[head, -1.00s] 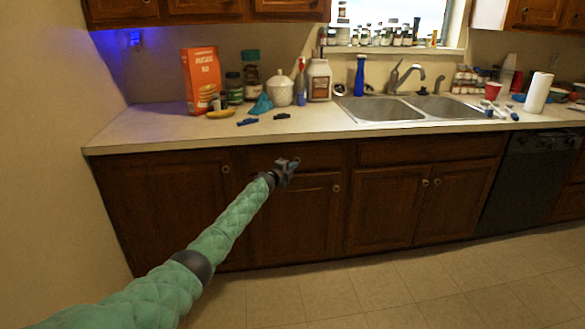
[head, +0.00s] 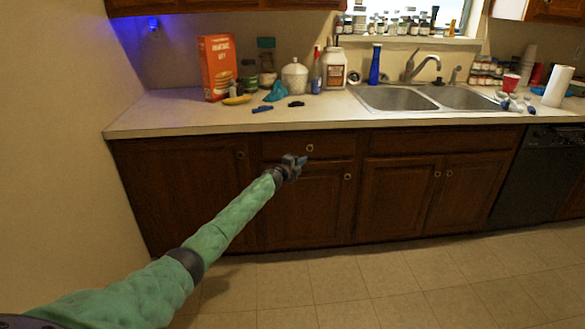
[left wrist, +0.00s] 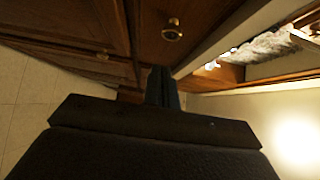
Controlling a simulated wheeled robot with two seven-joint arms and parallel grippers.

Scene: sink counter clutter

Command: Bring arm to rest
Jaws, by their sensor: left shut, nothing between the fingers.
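My left arm reaches in from the lower left of the head view, in a green padded sleeve. Its gripper (head: 295,163) is shut and empty, in front of the wooden cabinets (head: 195,190) and below the counter's front edge. In the left wrist view the two dark fingers (left wrist: 161,88) are together with nothing between them. A cabinet knob (left wrist: 172,30) shows beyond them. I cannot tell from the views how far the gripper is from the cabinet front. My right gripper is not in view.
The counter (head: 180,116) holds an orange-red box (head: 217,68), a banana (head: 237,100), a white jar (head: 295,77) and a blue bottle (head: 375,65). A double sink (head: 395,98) and a paper towel roll (head: 558,86) are to the right. The tiled floor (head: 400,280) is clear.

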